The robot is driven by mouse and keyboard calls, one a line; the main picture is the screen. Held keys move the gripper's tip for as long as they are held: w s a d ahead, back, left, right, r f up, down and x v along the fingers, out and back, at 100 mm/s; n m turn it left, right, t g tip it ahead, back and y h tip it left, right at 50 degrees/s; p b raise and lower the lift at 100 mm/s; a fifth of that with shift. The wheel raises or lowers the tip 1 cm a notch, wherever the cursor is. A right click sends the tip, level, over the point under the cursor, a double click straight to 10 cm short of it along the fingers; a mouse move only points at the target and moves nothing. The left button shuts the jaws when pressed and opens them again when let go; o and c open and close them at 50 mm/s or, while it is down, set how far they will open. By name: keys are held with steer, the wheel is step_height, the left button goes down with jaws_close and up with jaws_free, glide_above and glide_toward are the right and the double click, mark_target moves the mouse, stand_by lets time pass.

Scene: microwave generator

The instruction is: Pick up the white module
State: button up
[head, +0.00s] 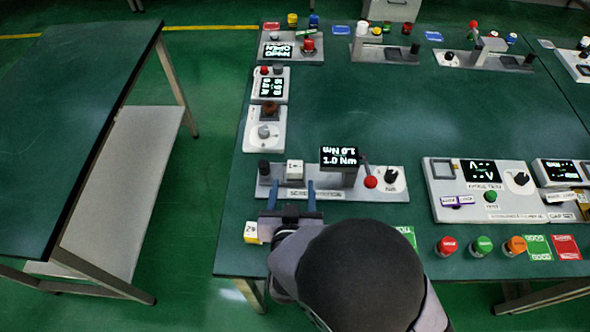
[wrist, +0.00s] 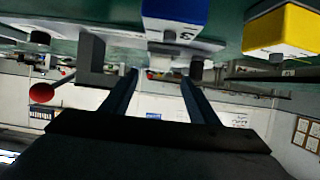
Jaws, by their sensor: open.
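The white module (head: 295,169) is a small white cube with a dark mark. It sits on the left part of the grey station (head: 330,194) with the 1.0 Nm display. My gripper (head: 292,190) is open, with its two blue fingers pointing toward the cube from the near side. The fingertips appear just short of it, one toward each side; the exact gap is unclear. In the wrist view, my gripper (wrist: 160,76) shows two separated fingers with nothing clearly held between them. I cannot surely pick out the white module there.
A yellow-and-white block (head: 251,232) lies left of my gripper at the table edge; a yellow block (wrist: 285,32) and a blue block (wrist: 172,20) show in the wrist view. The display (head: 339,157) and red knob (head: 371,182) stand right of the cube.

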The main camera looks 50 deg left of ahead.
mark_target(295, 170)
steer(key=shift+p+x, duration=1.05)
steer(key=shift+x, duration=2.65)
steer(key=shift+w+r, duration=0.15)
steer(key=c, duration=1.2)
